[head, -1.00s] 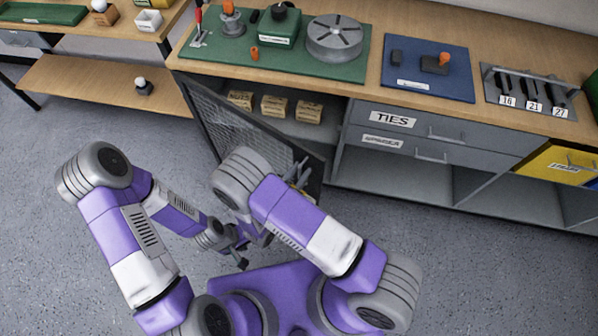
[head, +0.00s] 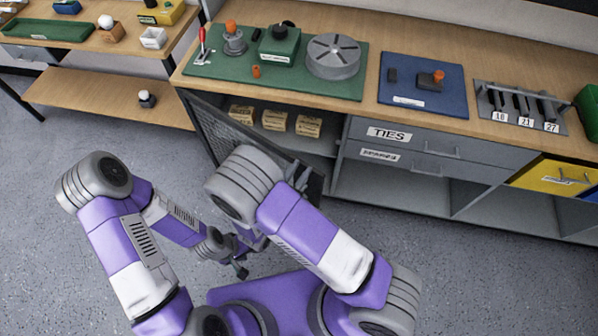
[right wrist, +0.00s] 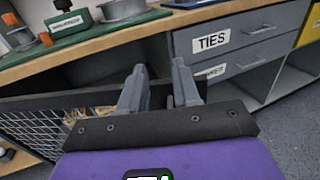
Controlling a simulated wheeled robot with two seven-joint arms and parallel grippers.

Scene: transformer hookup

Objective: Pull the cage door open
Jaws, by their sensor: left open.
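The cage door (head: 217,128), a dark frame with wire mesh, stands swung out from the left bay of the workbench. Its mesh and dark top rail also show in the right wrist view (right wrist: 38,128). My right gripper (right wrist: 160,92) has its two fingers apart, with the door's top rail passing behind them. I see nothing clearly held between them; the door's handle cannot be made out. In the head view my right arm hides much of the door's free end. My left gripper (head: 241,266) is open and low, near my base, away from the door.
Several labelled boxes (head: 274,119) sit inside the opened bay. Drawers, one marked TIES (head: 390,134), are to its right. The bench top holds a green mat (head: 215,79) with parts and a blue mat (head: 447,98). Grey floor is free at left.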

